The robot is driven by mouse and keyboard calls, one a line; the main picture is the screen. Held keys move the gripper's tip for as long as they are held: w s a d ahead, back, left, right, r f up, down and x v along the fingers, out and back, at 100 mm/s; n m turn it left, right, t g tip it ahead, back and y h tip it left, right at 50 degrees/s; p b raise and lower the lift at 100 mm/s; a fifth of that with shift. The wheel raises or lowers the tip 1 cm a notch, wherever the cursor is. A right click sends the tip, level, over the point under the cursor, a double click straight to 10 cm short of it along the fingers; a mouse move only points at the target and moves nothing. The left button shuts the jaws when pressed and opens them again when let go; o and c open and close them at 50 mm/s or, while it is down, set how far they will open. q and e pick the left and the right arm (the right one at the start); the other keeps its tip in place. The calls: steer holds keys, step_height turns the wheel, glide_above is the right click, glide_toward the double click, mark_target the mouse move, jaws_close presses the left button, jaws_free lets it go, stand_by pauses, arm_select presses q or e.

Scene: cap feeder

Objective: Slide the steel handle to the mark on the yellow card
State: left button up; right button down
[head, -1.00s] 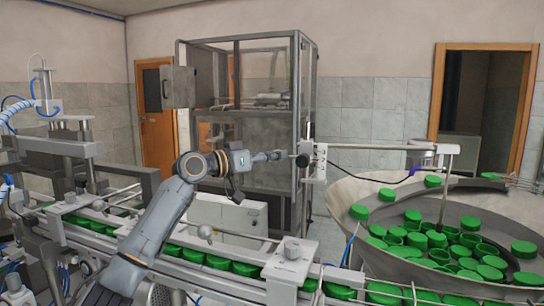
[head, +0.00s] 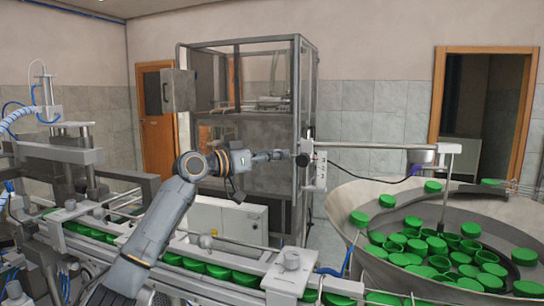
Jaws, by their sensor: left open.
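My left gripper (head: 275,156) reaches in from the left and points right, at the post beside the cap bowl. It is open, with its tips close to the small dark-and-steel handle (head: 302,160) on the post. I cannot tell whether they touch it. Just right of the handle is a pale upright card (head: 320,172) with dark marks, too small to read. It looks whitish, and I see no clearly yellow card. A horizontal steel bar (head: 365,146) runs right from above the card. My right gripper is out of view.
A conveyor (head: 235,268) carrying green caps crosses the foreground below my arm. A big steel bowl (head: 345,205) of green caps stands at the right. A framed glass cabinet (head: 300,95) stands behind the gripper. Steel machinery (head: 60,155) fills the left.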

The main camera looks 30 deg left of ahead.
arm_select(q)
steer(key=v, duration=1.2)
stand_by(0.5)
